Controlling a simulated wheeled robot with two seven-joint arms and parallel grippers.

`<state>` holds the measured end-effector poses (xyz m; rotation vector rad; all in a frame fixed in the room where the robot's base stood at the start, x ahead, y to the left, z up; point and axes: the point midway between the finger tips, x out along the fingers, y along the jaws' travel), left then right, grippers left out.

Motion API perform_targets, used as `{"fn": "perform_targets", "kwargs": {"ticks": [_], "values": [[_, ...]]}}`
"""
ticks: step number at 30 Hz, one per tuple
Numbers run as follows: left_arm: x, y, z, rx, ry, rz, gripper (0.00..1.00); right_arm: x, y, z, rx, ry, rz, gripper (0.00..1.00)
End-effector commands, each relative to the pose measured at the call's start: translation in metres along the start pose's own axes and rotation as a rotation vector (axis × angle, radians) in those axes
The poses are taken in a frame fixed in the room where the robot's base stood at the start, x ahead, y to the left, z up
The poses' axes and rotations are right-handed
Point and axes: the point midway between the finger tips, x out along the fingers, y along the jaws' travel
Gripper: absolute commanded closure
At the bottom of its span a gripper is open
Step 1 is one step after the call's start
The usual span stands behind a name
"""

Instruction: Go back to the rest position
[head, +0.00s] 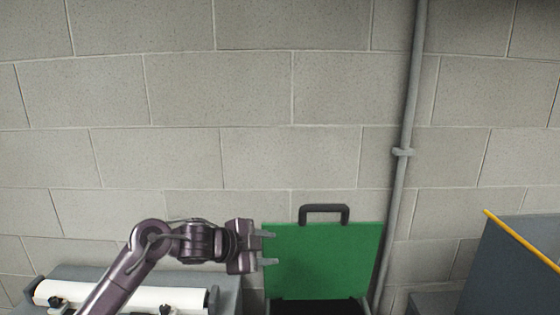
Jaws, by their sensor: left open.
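My left gripper (268,248) reaches in from the lower left on its purple arm. Its two fingers point right, stand apart and hold nothing that I can see. The fingertips overlap the left edge of a green panel (325,255) with a dark handle (324,209) on top; I cannot tell whether they touch it. The panel stands upright like a raised lid, above a dark opening (318,307). My right gripper does not show.
A grey unit with a white roll (125,295) is at the lower left, partly behind my arm. A grey pipe (405,130) runs down the block wall (220,90). A dark grey bin with a yellow edge (520,265) stands at the right. The space above the arm is clear.

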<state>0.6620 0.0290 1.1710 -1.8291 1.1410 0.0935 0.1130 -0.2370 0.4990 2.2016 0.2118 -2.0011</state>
Motion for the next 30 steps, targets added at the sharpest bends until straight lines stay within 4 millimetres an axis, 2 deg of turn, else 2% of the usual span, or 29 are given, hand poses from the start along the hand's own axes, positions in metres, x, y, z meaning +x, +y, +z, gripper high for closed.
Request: {"fn": "perform_targets", "kwargs": {"ticks": [6, 11, 16, 21, 24, 30], "values": [[0.014, 0.047, 0.007, -0.118, -0.058, -0.073, 0.56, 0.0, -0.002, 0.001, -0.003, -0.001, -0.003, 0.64], [0.007, 0.095, 0.022, -0.307, -0.161, -0.153, 0.56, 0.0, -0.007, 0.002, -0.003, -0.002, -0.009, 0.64], [-0.026, 0.156, 0.051, -0.571, -0.328, -0.207, 0.56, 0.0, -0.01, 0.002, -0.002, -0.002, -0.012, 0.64], [-0.078, 0.223, 0.08, -0.848, -0.525, -0.216, 0.56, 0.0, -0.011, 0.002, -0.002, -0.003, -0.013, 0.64], [-0.105, 0.253, 0.09, -0.969, -0.616, -0.208, 0.56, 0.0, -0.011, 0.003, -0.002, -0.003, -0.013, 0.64], [-0.147, 0.299, 0.098, -1.144, -0.752, -0.18, 0.56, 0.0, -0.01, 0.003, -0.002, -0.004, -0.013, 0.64]]}}
